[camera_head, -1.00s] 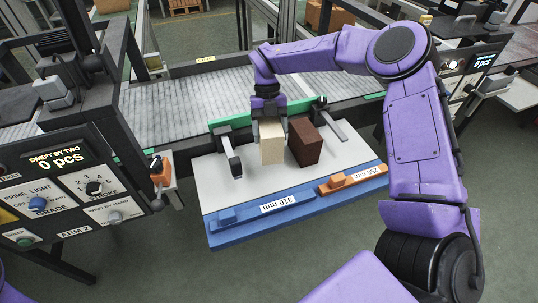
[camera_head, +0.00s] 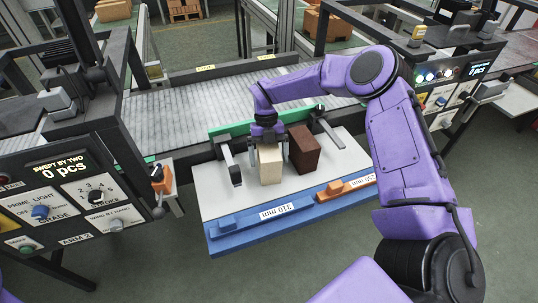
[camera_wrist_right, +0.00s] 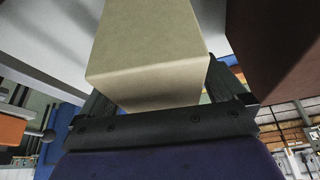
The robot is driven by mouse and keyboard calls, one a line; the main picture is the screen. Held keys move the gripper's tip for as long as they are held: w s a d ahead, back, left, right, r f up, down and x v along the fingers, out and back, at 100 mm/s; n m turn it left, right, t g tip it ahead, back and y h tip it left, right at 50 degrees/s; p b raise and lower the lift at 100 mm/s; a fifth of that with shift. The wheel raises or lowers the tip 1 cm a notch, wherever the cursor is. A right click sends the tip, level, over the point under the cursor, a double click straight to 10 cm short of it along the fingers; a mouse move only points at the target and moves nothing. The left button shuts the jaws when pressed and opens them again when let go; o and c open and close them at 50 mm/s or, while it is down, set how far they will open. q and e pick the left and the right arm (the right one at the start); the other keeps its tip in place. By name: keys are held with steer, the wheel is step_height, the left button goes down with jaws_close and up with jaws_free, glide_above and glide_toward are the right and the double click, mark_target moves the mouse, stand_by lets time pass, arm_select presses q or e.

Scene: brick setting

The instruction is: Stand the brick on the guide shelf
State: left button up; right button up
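The cream brick (camera_head: 270,168) is upright over the white shelf plate (camera_head: 215,195). My right gripper (camera_head: 265,143) reaches down from behind, with its fingers on either side of the brick's upper part. In the right wrist view the cream brick (camera_wrist_right: 150,50) sits between the two dark fingers, which look closed on it. I cannot tell whether its base touches the plate. A dark brown brick (camera_head: 304,150) stands just right of it, apart; it also shows in the wrist view (camera_wrist_right: 275,45). My left gripper is out of view.
Grey clamp-like posts (camera_head: 233,165) flank the bricks, with a green strip (camera_head: 222,130) behind. A blue front rail (camera_head: 240,228) is marked 310 mm, with an orange block (camera_head: 340,188) to its right. A roller conveyor (camera_head: 180,105) lies behind. The plate's front left is bare.

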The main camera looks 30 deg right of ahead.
steer(key=shift+r, duration=0.25)
steer(key=shift+w+d+r, duration=0.1)
steer(key=shift+w+r, duration=0.15)
steer(key=b+v, duration=0.2)
steer(key=v, duration=0.8)
steer(key=shift+r+b, duration=0.3)
steer(key=shift+r, duration=0.3)
